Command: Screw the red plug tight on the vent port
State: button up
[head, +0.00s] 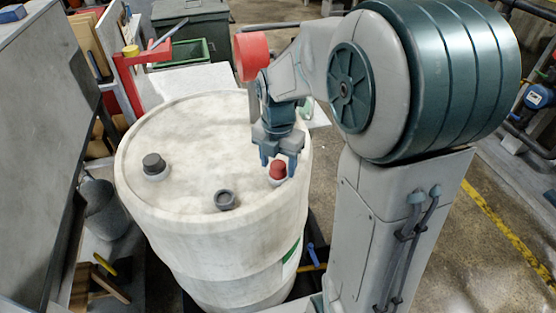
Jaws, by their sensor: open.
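A large white drum (200,120) stands upright in front of me. The red plug (278,168) sits on a pale raised port (277,181) near the right side of the drum's top; I cannot tell how far it is screwed in. My gripper (279,166) points down over the red plug, fingers apart on either side of it or just above. Whether the fingers touch the plug is not clear. A dark grey plug (153,163) sits on a port at the left, and an open dark threaded ring (225,199) is near the front of the top.
A red frame (128,85) and wooden boards stand behind the drum at the left. A grey panel (45,120) rises close at the left edge, with a grey cylinder (102,207) beside the drum. A green bin (180,54) is behind.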

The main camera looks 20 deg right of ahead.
jog(key=n+p, duration=0.1)
jog(key=n, duration=0.5)
jog(key=shift+n, duration=0.3)
jog(key=c, duration=1.1)
jog(key=m, duration=0.5)
jog(key=m, duration=0.5)
jog(key=shift+m, duration=0.3)
jog(key=m, duration=0.5)
jog(key=shift+b, duration=0.3)
